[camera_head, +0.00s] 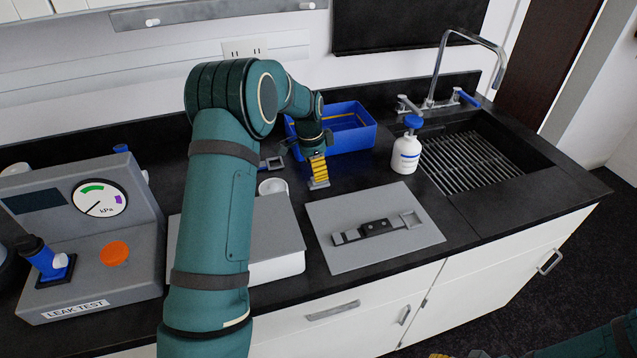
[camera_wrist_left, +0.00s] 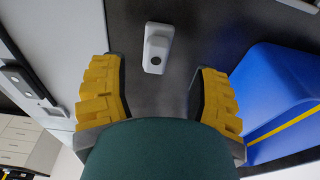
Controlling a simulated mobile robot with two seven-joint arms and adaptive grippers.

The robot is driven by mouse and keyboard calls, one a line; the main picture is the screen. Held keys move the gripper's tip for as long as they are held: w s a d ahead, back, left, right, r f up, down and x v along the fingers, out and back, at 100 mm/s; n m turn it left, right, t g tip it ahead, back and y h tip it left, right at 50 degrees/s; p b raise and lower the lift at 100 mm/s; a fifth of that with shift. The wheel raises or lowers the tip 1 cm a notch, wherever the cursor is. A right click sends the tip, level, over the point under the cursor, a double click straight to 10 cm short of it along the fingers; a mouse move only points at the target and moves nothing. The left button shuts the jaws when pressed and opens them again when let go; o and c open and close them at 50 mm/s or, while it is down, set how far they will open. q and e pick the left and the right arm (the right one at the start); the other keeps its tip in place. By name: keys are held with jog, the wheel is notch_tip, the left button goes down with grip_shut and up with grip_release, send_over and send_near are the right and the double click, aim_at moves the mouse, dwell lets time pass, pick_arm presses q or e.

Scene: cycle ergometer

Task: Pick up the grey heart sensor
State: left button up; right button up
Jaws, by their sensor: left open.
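A small grey piece with a rounded tab and a dark round spot, which looks like the heart sensor (camera_wrist_left: 157,48), lies on the dark counter in the left wrist view. It is ahead of the gap between my left fingers, not touched by them. My left gripper (camera_wrist_left: 160,95) is open and empty, its yellow finger pads on either side of the view. In the head view my left gripper (camera_head: 314,165) hangs low over the counter in front of the blue bin; the sensor is hard to make out there.
The blue bin (camera_head: 352,143) stands behind the gripper; it also shows in the left wrist view (camera_wrist_left: 272,90). A grey mat (camera_head: 350,258) holds a dark strap-like device (camera_head: 375,228). A white bottle (camera_head: 406,155), sink and leak tester (camera_head: 85,240) stand around.

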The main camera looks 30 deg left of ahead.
pick_arm(q)
jog(key=f, duration=0.4)
jog(key=shift+w+d, duration=0.15)
jog(key=shift+d, duration=0.2)
grip_shut()
pick_arm(e)
jog(key=shift+f, duration=0.2)
